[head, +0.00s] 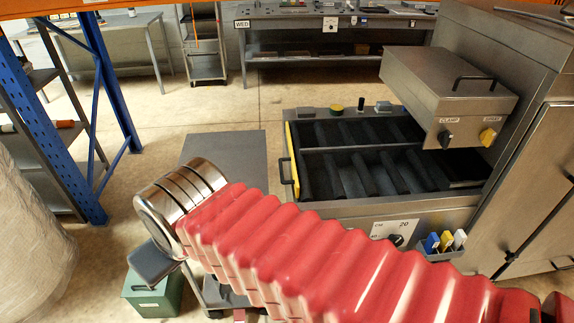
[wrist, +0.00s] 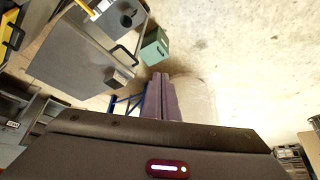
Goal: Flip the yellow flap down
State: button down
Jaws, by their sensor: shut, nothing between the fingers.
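The yellow flap (head: 291,160) stands upright at the left end of the dark tray bed of the cleaner (head: 400,211), seen nearly edge-on in the head view. A black handle (head: 287,173) sticks out from its outer side. In the wrist view a yellow strip, likely the flap (wrist: 14,50), shows at the upper left edge. My gripper (wrist: 161,77) is shut and empty, its fingers together in the wrist view. It is well apart from the flap. In the head view my red arm reaches to the lower left, and the fingers are hidden there.
A grey clamp housing (head: 450,85) overhangs the right of the bed. A grey platform (head: 222,150) lies left of the cleaner. A green box (head: 153,294) stands on the floor at lower left. A blue rack post (head: 45,120) stands far left. Open floor lies behind the platform.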

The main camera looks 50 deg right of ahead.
jog(key=shift+w+r, duration=0.1)
jog(key=w+d+r+m+g+y, duration=0.1)
jog(key=w+d+m, duration=0.1)
jog(key=w+d, duration=0.5)
jog(key=w+d+r+m+g, duration=0.1)
jog(key=w+d+m, duration=0.1)
jog(key=d, duration=0.9)
jog(key=w+d+r+m+g+y, duration=0.1)
jog(key=w+d+m, duration=0.1)
jog(key=w+d, duration=0.45)
jog(key=s+d+f+m+y, duration=0.1)
jog(key=s+d+f, duration=0.2)
jog(key=d, duration=0.7)
jog(key=s+d+f+m+t, duration=0.1)
jog(key=s+d+f, duration=0.2)
jog(key=d, duration=0.7)
jog(key=s+d+f+m+t+y, duration=0.1)
jog(key=s+d+f, duration=0.2)
jog(key=d, duration=0.7)
jog(key=shift+s+f+m+y, duration=0.3)
jog(key=shift+s+f, duration=0.05)
jog(key=shift+s, duration=0.05)
jog(key=shift+f, duration=0.1)
jog(key=x, duration=1.3)
jog(key=shift+w+f, duration=0.25)
jog(key=shift+w, duration=0.2)
